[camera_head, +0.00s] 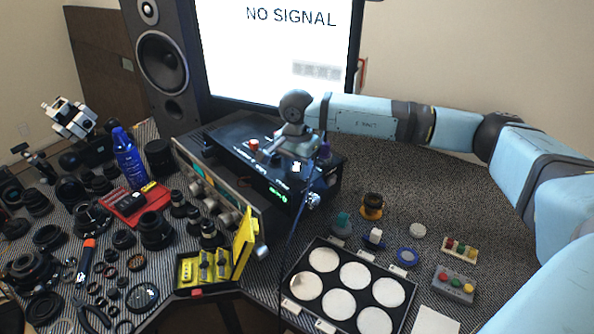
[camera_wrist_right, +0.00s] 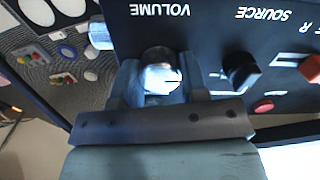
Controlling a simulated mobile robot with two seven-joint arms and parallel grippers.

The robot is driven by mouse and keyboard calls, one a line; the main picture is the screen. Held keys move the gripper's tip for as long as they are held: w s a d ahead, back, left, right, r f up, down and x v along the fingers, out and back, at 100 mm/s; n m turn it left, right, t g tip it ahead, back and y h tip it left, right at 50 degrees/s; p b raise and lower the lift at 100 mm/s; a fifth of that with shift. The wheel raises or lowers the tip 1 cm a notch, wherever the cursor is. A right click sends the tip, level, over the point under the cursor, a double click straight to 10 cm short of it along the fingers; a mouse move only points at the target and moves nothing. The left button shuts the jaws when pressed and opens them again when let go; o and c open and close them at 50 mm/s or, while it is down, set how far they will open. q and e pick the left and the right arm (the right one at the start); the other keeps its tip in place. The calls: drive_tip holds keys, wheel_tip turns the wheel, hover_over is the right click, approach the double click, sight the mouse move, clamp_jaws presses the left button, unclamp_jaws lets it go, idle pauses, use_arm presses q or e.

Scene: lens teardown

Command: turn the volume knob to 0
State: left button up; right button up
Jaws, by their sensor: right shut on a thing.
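The volume knob (camera_wrist_right: 160,76) is a round silvery cap in the right wrist view, beside the word VOLUME on a black panel, which reads upside down there. My right gripper (camera_wrist_right: 160,88) is shut on it, one finger on each side. A short dark line shows on the knob's face; I cannot read the setting. In the head view my right gripper (camera_head: 297,160) reaches from the right onto the top of the black box (camera_head: 240,140) in front of the monitor, largely covering the knob. My left gripper is not in view.
A dark source knob (camera_wrist_right: 240,72) and a red button (camera_wrist_right: 263,106) sit near the volume knob. Silver equipment (camera_head: 205,185) stands left of the box. An open yellow case (camera_head: 245,243), a tray of white discs (camera_head: 296,268) and many lens parts crowd the table.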

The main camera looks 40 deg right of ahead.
sight(297, 166)
drive_tip(key=shift+r, duration=0.1)
idle(0.5)
drive_tip(key=o, duration=0.9)
wheel_tip(297, 166, up, 14)
drive_tip(key=shift+f, duration=0.1)
drive_tip(key=shift+f, duration=0.1)
